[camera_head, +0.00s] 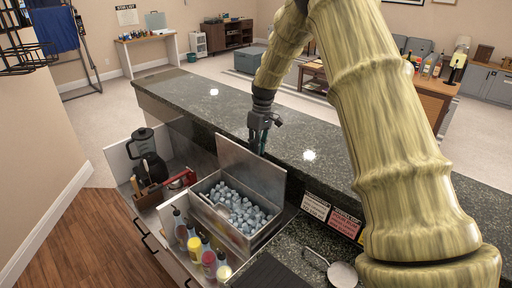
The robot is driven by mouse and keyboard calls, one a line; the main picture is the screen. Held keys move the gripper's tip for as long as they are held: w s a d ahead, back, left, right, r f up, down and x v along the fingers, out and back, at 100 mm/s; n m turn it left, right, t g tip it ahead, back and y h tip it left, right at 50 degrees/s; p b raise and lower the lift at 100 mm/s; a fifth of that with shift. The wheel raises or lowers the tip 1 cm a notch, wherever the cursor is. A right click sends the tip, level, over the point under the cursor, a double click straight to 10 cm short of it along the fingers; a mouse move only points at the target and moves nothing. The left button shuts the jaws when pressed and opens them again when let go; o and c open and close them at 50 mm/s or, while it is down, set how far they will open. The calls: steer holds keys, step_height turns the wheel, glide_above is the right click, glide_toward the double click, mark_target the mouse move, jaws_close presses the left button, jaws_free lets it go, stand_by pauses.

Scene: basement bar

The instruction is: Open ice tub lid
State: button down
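The ice tub (201,207) is a metal bin full of ice cubes (237,207), set in the counter at lower centre. Its flat metal lid (247,170) stands raised along the tub's far side, so the ice is exposed. My gripper (261,148) is dark and points down at the lid's upper right edge. Its fingertips are small and partly overlap the lid, so I cannot tell whether they are open, shut, or touching it.
Several bottles (194,247) stand in a rack in front of the tub. A blender (146,152) and a red item (180,180) are to the left. The dark stone bar top (222,108) behind is mostly clear. A strainer (341,273) and signs (315,206) are at right.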

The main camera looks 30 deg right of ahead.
steer(key=shift+s+a+r+t+h+b, duration=0.25)
steer(key=shift+a+h, duration=0.25)
steer(key=shift+a, duration=0.3)
steer(key=shift+s+a+t+h+b, duration=0.15)
steer(key=shift+s+a+h, duration=0.15)
steer(key=shift+a+h, duration=0.35)
steer(key=shift+a, duration=0.15)
steer(key=c, duration=1.8)
jaws_free()
steer(key=shift+y, duration=0.25)
step_height(320, 180, up, 12)
steer(key=shift+a, duration=0.15)
